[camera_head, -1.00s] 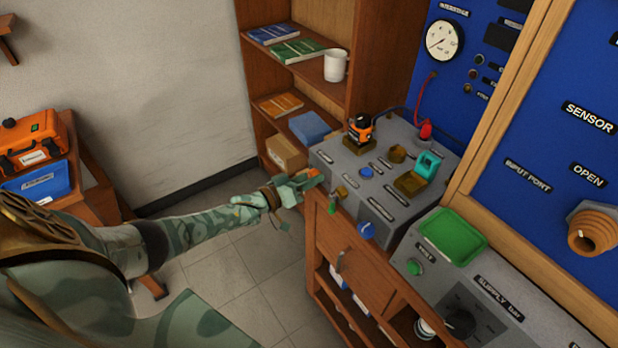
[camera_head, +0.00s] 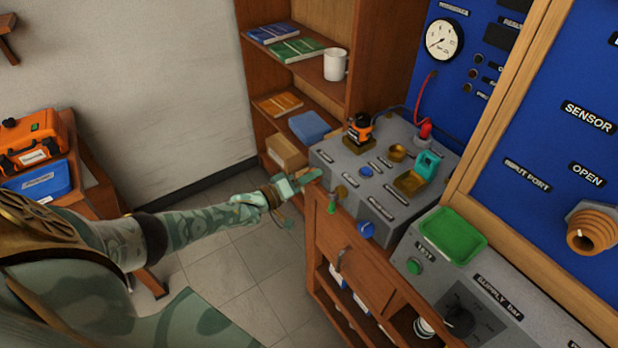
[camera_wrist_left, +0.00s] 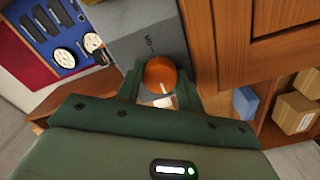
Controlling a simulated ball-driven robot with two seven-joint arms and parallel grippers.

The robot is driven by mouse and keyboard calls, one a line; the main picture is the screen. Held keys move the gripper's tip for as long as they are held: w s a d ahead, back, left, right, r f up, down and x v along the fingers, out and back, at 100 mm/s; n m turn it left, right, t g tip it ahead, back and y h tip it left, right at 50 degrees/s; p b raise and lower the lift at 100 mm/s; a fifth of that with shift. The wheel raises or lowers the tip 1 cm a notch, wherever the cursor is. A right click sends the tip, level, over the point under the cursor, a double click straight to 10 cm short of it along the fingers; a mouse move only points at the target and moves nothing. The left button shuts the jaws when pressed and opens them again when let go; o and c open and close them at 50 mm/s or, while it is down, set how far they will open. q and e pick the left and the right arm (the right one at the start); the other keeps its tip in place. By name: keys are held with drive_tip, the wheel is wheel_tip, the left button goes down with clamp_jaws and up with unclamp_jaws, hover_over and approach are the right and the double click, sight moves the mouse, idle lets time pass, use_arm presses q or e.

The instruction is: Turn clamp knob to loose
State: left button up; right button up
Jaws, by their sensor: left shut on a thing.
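The clamp knob, seen as a round orange knob (camera_wrist_left: 159,72) with a pale mark near its lower edge, is in the left wrist view. My left gripper (camera_wrist_left: 161,88) is shut on the knob, one green finger on each side. In the head view my left gripper (camera_head: 309,178) is at the console's left front corner, and its fingers hide the knob. My right gripper is not in view.
A shelf with books and a white mug (camera_head: 335,65) is behind. The floor left of the cabinet is clear.

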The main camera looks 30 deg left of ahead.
use_arm(q)
drive_tip(key=o, duration=0.7)
drive_tip(key=shift+s+a, duration=0.1)
drive_tip(key=shift+s, duration=0.05)
drive_tip(key=p+v, duration=0.2)
drive_tip(key=v, duration=1.4)
drive_tip(key=shift+f, duration=0.1)
